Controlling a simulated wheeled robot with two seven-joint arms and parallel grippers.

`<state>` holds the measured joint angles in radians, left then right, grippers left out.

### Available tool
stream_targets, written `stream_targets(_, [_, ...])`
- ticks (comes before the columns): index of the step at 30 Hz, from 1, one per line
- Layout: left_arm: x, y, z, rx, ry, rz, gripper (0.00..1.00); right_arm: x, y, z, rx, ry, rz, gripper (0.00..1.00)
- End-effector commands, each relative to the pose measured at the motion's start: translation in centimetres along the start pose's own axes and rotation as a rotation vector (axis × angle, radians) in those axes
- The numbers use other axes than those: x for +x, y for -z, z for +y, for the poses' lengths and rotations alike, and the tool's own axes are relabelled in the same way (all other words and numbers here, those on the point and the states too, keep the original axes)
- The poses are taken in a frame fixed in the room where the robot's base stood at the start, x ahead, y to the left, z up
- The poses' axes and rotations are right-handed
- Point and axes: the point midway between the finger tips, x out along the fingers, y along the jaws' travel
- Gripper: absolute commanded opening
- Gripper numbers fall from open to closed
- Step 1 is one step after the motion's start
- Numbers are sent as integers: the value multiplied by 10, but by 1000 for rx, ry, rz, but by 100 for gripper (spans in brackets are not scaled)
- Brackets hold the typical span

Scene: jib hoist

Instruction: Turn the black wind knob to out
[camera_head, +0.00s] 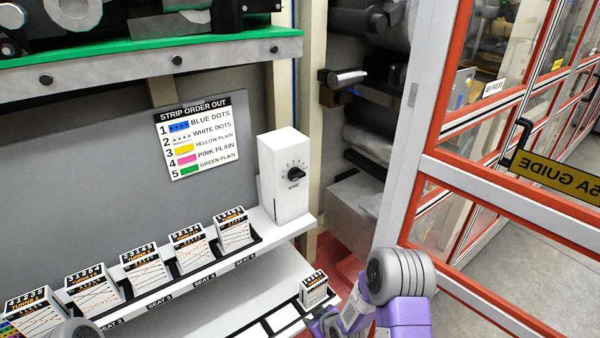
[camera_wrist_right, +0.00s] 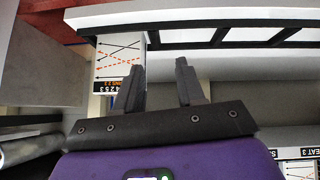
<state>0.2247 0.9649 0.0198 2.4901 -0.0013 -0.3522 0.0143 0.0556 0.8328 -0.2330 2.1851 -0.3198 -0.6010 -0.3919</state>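The black wind knob (camera_head: 295,174) is on the front face of a white upright box (camera_head: 284,205) at the right end of the card shelf. Small marks ring the knob and a small label sits below it. The print is too small to read its setting. My right gripper (camera_head: 318,326) is low at the bottom of the head view, below and apart from the knob. In the right wrist view its two black fingers (camera_wrist_right: 159,70) stand apart with nothing between them. The knob is not in that view. My left gripper is not in view.
Several card blocks (camera_head: 187,249) stand in slots along the shelf. Another block (camera_head: 314,287) stands below, close to my right gripper; a block (camera_wrist_right: 118,62) shows beside the left finger. A strip order sign (camera_head: 197,138) hangs behind. A red-framed glass door (camera_head: 430,170) is at right.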

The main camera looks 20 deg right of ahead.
Motion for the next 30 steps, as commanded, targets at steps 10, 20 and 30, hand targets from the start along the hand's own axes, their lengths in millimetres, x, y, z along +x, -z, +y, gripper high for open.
stream_targets(10, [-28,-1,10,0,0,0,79,-124,284,146,-1110,-525,577,39])
stream_targets(20, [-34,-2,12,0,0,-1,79,-153,340,156,-1347,-654,651,39])
stream_targets(30, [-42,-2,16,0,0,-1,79,-122,375,159,-1341,-653,650,39])
